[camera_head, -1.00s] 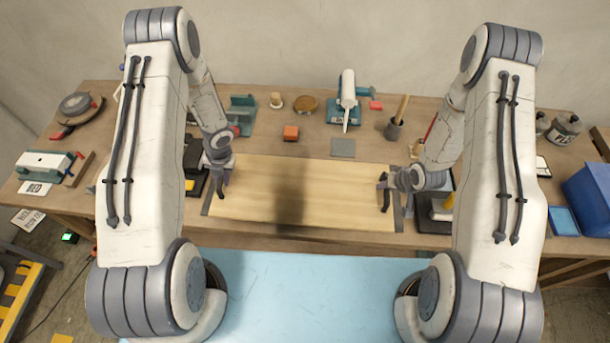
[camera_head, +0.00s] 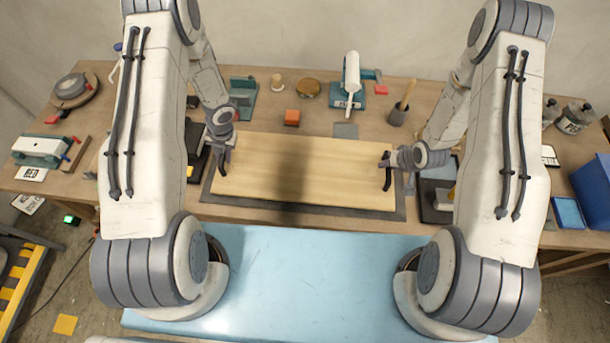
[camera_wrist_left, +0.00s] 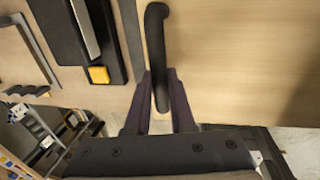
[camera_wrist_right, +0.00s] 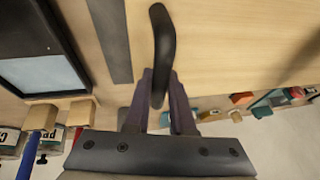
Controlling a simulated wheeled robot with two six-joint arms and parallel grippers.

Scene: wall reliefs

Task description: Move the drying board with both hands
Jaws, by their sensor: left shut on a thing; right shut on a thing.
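The drying board (camera_head: 330,170) is a pale wooden panel with a dark handle at each end. It lies level over a dark grey mat (camera_head: 300,214), whose border shows along the front and sides. I cannot tell whether the board touches the mat. My left gripper (camera_head: 226,158) is shut on the left handle, a black bar that shows in the left wrist view (camera_wrist_left: 157,45). My right gripper (camera_head: 389,163) is shut on the right handle, which shows in the right wrist view (camera_wrist_right: 162,35).
Black trays flank the board; the right one (camera_head: 432,208) is close. A blue bin (camera_head: 592,190) is far right. A light blue surface (camera_head: 300,270) lies in front.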

